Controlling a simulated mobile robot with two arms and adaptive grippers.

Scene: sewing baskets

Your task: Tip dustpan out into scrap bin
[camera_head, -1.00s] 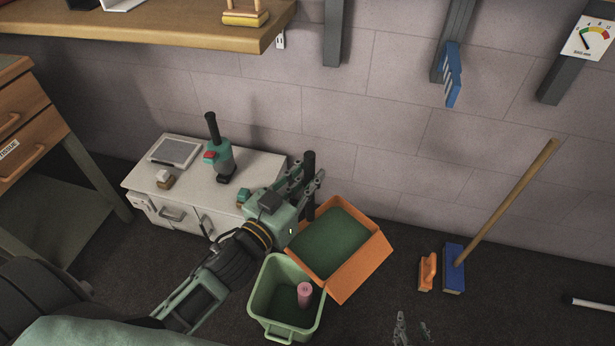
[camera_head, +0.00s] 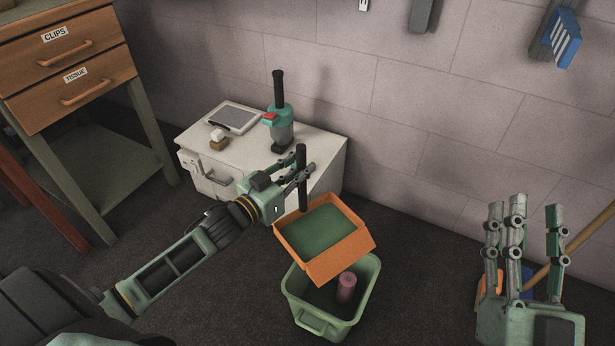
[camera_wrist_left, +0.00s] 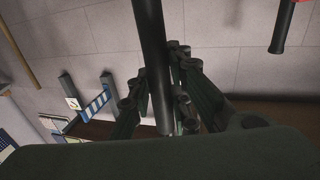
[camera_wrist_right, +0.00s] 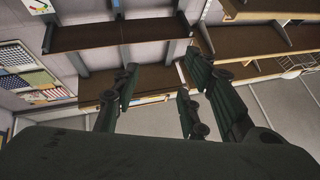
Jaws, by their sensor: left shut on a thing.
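The orange dustpan (camera_head: 340,262) with a green inner floor hangs above the back part of the green scrap bin (camera_head: 327,323) in the head view. Its black upright handle (camera_head: 301,165) is in my left gripper (camera_head: 298,180), which is shut on it; the handle also shows in the left wrist view (camera_wrist_left: 152,60). The pan looks about level, and I see no loose scraps on it. A pink spool-like thing (camera_head: 346,288) is inside the bin. My right gripper (camera_head: 524,250) is raised at the right, fingers spread and empty; it also shows in the right wrist view (camera_wrist_right: 160,105).
A white cabinet (camera_head: 325,150) stands behind the dustpan, with a teal and black device (camera_head: 280,120) and a grey tray (camera_head: 235,117) on it. A drawer unit (camera_head: 75,60) is at the left. A broom handle (camera_head: 590,232) leans behind my right gripper. Floor between bin and right gripper is clear.

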